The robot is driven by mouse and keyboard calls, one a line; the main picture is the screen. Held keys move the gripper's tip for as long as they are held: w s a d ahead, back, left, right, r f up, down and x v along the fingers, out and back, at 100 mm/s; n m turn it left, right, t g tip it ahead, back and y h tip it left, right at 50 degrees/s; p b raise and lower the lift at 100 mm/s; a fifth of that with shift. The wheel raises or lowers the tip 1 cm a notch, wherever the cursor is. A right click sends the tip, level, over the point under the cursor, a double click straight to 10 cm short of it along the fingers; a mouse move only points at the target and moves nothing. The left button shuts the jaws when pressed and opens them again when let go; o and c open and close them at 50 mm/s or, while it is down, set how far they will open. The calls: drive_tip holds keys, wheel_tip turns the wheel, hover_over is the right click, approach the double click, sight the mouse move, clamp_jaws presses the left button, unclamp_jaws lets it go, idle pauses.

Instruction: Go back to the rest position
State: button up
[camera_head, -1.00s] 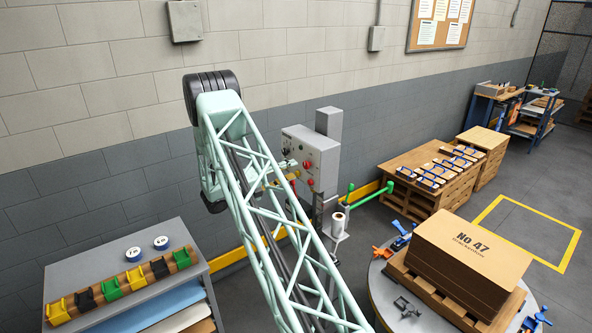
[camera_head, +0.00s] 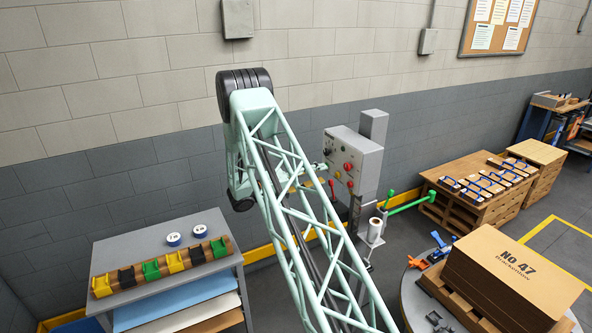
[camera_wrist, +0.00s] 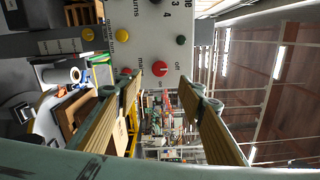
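My gripper (camera_wrist: 155,95) is open in the wrist view, with its two tan-padded fingers wide apart and nothing held between them. A grey control box (camera_head: 354,158) with red knobs stands by the wall in the head view. Its panel (camera_wrist: 150,35) fills the top middle of the wrist view, sideways, with red, yellow and green buttons, beyond the fingertips. I cannot tell the exact gap to it.
A grey bench (camera_head: 150,240) at left bears a rack (camera_head: 163,266) of coloured clips and two blue-white rolls. A round table (camera_head: 412,300) at lower right bears a brown box stack (camera_head: 515,270) on a pallet. Wooden crates (camera_head: 470,205) stand at the back right. Floor between is partly clear.

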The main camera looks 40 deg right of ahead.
idle(0.4)
drive_tip(key=s+a+r+m+y+b, duration=0.35)
drive_tip(key=s+a+r+m, duration=0.45)
drive_tip(key=a, duration=0.4)
drive_tip(key=s+a+r+m+y+b, duration=0.35)
drive_tip(key=s+a+r+m, duration=0.4)
drive_tip(key=a+r, duration=0.3)
drive_tip(key=s+a+m+t+y+b, duration=0.2)
drive_tip(key=s+a+m, duration=0.3)
drive_tip(key=a, duration=0.8)
drive_tip(key=s+a+f+m+t+y+b, duration=0.1)
drive_tip(key=s+a+m+t+y+b, duration=0.2)
drive_tip(key=s+a, duration=0.9)
drive_tip(key=s+a+m+t+y+b, duration=0.2)
drive_tip(key=s+a+m+t+y, duration=0.2)
drive_tip(key=a, duration=0.9)
drive_tip(key=shift+s+a+f+m+y, duration=0.35)
drive_tip(key=shift+s+m+y, duration=0.35)
drive_tip(key=shift+s+m, duration=1.4)
drive_tip(key=shift+s+d+n, duration=0.15)
drive_tip(key=shift+s+n, duration=0.4)
